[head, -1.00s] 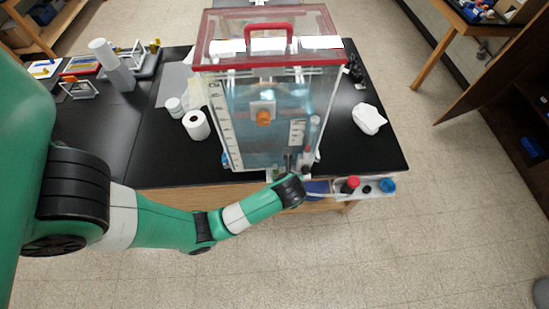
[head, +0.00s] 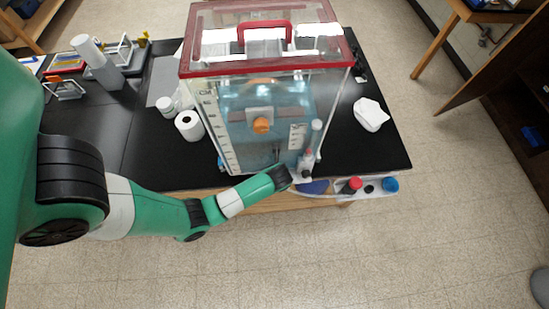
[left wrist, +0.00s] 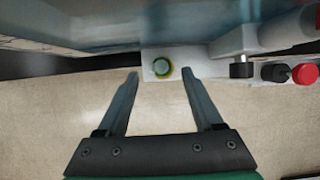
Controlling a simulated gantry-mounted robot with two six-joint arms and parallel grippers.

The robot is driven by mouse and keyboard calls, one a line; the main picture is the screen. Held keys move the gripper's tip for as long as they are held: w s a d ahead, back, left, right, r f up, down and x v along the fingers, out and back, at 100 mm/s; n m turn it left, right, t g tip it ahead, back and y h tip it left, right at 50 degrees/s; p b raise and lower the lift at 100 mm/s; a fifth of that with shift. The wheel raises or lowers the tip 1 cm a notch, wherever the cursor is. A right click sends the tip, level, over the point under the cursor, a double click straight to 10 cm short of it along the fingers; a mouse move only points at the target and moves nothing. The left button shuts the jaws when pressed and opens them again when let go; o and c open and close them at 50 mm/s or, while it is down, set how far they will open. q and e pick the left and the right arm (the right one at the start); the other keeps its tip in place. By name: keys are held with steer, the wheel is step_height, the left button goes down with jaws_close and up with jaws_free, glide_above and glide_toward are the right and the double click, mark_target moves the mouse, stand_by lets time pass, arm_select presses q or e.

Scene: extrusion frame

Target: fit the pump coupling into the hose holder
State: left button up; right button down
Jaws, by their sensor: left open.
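My left gripper (left wrist: 160,73) is open and empty in the left wrist view. Its two fingers point at a small white block (left wrist: 174,58) carrying a round green piece with a yellow ring (left wrist: 162,68). The round piece lies just beyond and between the fingertips, apart from both. I cannot tell whether it is the pump coupling or part of the hose holder. In the head view the left wrist (head: 280,178) is at the tank's front lower edge, and the fingers are hard to make out there. My right gripper is not in view.
A clear tank (head: 240,150) with a red-rimmed lid stands on the black bench (head: 120,140). An orange knob (head: 261,125) is on its front. A white shelf with red (head: 352,185) and blue (head: 390,184) caps juts out right of the wrist.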

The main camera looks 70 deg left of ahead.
arm_select(q)
steer(key=x, duration=0.5)
steer(key=shift+w+r+b, duration=0.1)
steer(key=shift+b, duration=0.25)
jaws_close()
